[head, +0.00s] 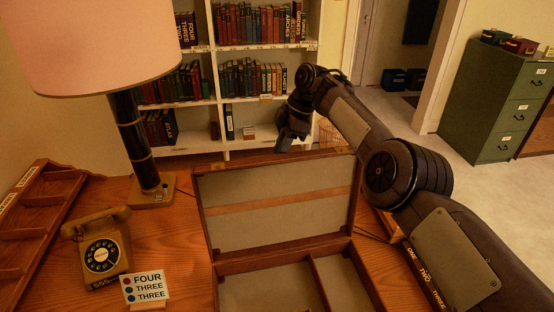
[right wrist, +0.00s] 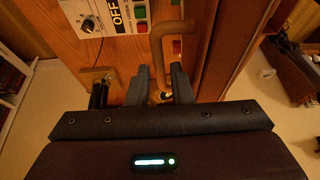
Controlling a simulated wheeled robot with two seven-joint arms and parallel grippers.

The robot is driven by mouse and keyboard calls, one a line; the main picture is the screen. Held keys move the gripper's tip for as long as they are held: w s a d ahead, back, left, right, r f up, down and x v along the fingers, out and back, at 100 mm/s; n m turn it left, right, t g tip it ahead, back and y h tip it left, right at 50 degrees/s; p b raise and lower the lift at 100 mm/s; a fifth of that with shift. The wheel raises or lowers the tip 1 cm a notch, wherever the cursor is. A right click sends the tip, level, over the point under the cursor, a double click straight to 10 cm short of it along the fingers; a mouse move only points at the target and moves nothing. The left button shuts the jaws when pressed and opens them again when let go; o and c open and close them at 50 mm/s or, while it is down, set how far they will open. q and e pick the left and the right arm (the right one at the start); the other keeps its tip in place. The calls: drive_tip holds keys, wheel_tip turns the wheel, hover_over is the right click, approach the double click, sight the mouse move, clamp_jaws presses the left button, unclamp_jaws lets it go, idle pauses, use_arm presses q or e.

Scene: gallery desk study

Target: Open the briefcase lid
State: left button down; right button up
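The briefcase (head: 212,262) lies on the desk with its lid (head: 275,235) standing up, lining facing me. Its divided tray shows below the lid. My right arm reaches over the right side, and its gripper (head: 284,141) is beyond the lid's top edge, pointing down. In the right wrist view the right gripper's fingers (right wrist: 162,88) are apart. A bent brown bar, perhaps a handle (right wrist: 157,50), runs down between or just beyond them; I cannot tell if it touches. A dark brown panel, likely the lid's outside (right wrist: 238,35), is beside them. My left gripper is not in view.
A lamp (head: 130,140), a telephone (head: 101,252), a number card (head: 146,287) and a wooden rack (head: 30,225) stand on the left of the desk (head: 185,240). A switch panel marked OFF (right wrist: 95,15) shows in the right wrist view. Bookshelves (head: 215,75) are behind.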

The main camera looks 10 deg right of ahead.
drive_tip(key=v, duration=0.4)
drive_tip(key=shift+r, duration=0.1)
